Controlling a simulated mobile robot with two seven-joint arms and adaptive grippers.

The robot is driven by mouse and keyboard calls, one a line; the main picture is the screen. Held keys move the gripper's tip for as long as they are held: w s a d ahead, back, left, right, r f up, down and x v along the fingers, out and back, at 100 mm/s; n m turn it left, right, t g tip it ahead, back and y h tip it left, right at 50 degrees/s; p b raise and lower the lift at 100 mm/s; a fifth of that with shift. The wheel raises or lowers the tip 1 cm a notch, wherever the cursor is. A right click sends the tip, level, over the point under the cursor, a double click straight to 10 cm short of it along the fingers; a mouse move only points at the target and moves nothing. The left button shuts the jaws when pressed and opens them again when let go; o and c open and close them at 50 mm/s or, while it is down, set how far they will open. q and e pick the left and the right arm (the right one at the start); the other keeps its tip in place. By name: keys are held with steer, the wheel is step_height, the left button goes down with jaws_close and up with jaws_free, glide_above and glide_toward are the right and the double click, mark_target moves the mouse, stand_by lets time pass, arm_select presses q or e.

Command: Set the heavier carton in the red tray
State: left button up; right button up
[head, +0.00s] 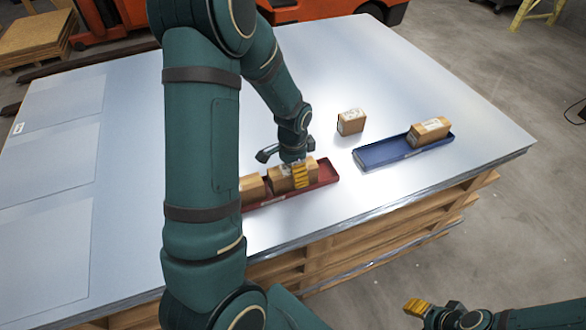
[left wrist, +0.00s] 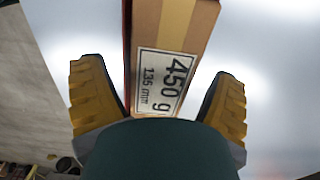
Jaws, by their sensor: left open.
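The red tray (head: 322,181) lies near the table's front edge and holds a brown carton (head: 252,186) at its left and another carton (head: 279,180) at its middle. My left gripper (head: 285,166) is open around the middle carton, with a yellow finger on its near side. In the left wrist view, this carton (left wrist: 172,50) shows a label reading 450 g and 135 mm between the open fingers (left wrist: 160,75). A third carton (head: 351,122) stands loose on the table. My right gripper (head: 432,312) is low at the bottom right, off the table; its opening is unclear.
A blue tray (head: 375,157) to the right holds a carton (head: 430,131) at its right end; its left part is empty. My left arm hides part of the red tray's left end.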

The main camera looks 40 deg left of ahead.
arm_select(q)
step_height(320, 180, up, 12)
stand_by(0.5)
